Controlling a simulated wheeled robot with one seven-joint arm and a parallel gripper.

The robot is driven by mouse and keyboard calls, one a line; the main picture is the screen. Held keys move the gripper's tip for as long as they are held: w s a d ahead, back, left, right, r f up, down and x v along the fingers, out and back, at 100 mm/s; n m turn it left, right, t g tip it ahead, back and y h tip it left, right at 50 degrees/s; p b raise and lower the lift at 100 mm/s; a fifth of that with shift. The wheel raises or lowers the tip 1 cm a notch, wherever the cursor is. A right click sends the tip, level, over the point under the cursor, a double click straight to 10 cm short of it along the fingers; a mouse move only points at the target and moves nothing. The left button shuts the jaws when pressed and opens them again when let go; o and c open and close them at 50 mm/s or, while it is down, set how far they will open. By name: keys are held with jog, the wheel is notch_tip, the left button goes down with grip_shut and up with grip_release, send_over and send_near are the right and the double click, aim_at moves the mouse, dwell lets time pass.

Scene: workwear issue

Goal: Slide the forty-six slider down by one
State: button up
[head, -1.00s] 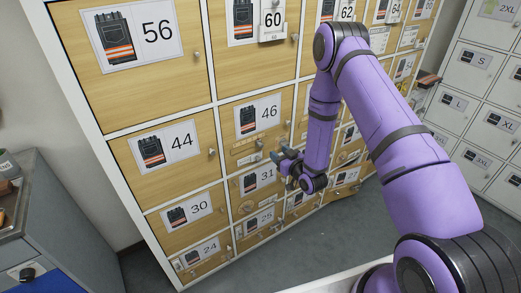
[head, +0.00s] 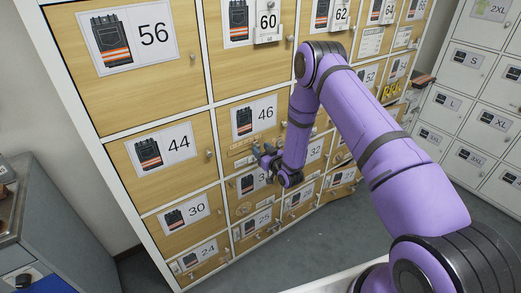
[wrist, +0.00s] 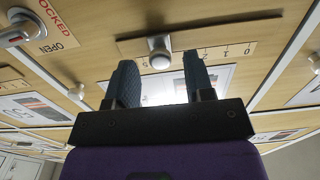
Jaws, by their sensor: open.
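My gripper also shows in the head view (head: 263,152).
A rotary latch (wrist: 20,33) marked LOCKED and OPEN is at the left of the wrist view. Doors 44 (head: 198,130) and 30 (head: 165,218) are on the left. A grey cabinet (head: 60,225) stands at lower left. Clear floor lies in front of the lockers.

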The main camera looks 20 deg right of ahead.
jog(key=shift+w+a, duration=0.15)
jog(key=shift+w, duration=0.3)
grip_shut()
jog(key=shift+s+a, duration=0.2)
jog(key=shift+a, duration=0.45)
jog(key=shift+s+a, duration=0.2)
jog(key=shift+a, duration=0.45)
grip_release()
jog(key=v, duration=1.1)
jog(key=shift+w, duration=0.1)
